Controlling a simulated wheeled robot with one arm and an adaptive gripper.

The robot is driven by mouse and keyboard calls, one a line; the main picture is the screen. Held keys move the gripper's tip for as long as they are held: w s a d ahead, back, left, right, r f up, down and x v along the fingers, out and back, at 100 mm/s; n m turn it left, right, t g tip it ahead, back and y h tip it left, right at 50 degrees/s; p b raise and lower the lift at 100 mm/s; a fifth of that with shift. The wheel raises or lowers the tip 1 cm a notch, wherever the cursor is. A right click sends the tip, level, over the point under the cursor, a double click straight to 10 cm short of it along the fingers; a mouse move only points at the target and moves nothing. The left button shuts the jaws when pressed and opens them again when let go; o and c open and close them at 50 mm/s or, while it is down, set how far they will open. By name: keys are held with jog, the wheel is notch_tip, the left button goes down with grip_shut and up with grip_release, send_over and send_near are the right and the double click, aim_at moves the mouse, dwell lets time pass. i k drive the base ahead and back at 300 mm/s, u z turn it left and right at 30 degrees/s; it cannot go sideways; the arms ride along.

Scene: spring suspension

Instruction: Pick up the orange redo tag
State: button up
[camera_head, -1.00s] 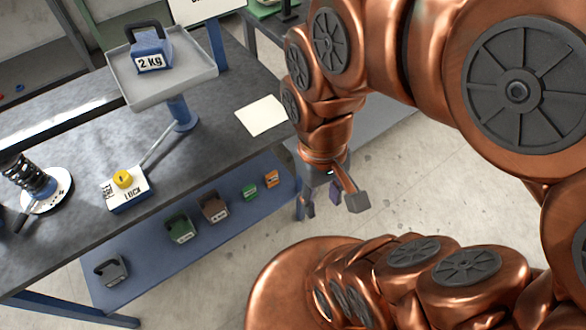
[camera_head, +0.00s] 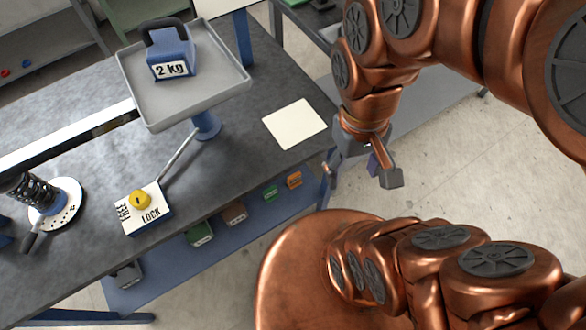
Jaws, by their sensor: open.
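A small orange block-like tag (camera_head: 294,179) sits on the blue lower shelf under the bench, at the right end of a row, beside a green one (camera_head: 270,193). Any writing on it is too small to read. My gripper (camera_head: 360,174) is open, to the right of the orange tag in the picture and apart from it, beyond the bench's right end. A small purple patch shows between its fingers; I cannot tell whether it is part of the gripper.
The bench top (camera_head: 90,180) overhangs the shelf (camera_head: 150,285) and partly hides the brown, green and grey weights there. On the bench are a white card (camera_head: 295,124), a LOCK box (camera_head: 144,212), and a tray (camera_head: 215,95) bearing a 2 kg weight (camera_head: 172,58).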

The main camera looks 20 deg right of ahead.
aim_at(294, 181)
jog(key=u, duration=3.65)
jog(key=k, duration=2.4)
jog(key=u, duration=0.85)
